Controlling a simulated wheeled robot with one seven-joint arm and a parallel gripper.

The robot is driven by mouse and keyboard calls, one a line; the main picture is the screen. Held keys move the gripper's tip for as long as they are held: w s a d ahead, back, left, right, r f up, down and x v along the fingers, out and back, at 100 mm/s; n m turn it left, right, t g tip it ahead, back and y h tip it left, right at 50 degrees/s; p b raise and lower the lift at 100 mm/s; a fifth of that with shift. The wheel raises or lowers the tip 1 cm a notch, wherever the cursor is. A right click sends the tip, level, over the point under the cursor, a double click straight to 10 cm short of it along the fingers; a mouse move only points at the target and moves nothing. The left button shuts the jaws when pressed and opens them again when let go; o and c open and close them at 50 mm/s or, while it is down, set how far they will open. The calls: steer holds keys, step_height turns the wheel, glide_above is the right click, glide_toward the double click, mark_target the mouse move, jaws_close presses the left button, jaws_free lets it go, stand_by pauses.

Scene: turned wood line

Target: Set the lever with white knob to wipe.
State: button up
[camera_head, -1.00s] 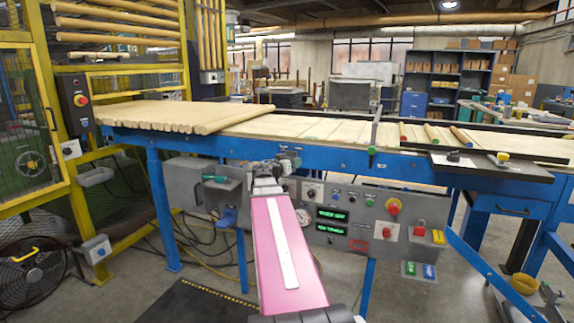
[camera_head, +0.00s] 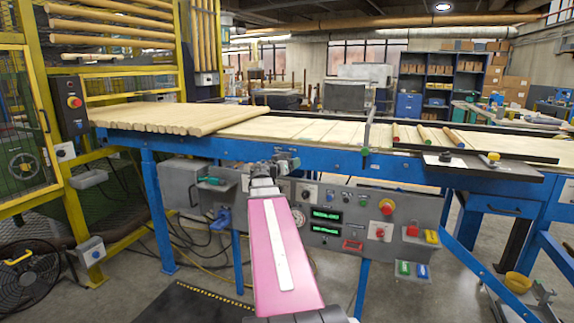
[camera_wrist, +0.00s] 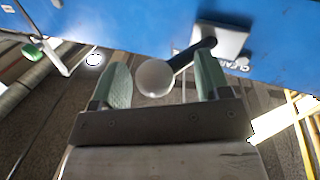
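The white knob (camera_wrist: 154,77) is a pale ball between the green fingers of my gripper (camera_wrist: 162,66) in the wrist view. My gripper is open, with a gap on each side of the knob. The lever's black arm (camera_wrist: 193,57) runs from behind the knob up and right to a light plate (camera_wrist: 222,42) on the blue rail.
A grey control panel (camera_head: 345,210) with buttons, dials and green displays hangs below the rail, right of my arm. Wooden rods (camera_head: 175,118) lie on the table above. A second black-knobbed lever (camera_head: 445,157) and a yellow-knobbed one (camera_head: 493,157) stand farther right.

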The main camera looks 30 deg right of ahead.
steer(key=shift+d, duration=0.45)
steer(key=shift+s+a, duration=0.25)
steer(key=shift+a, duration=0.15)
steer(key=v, duration=1)
steer(key=shift+w+a, duration=0.2)
steer(key=shift+a, duration=0.1)
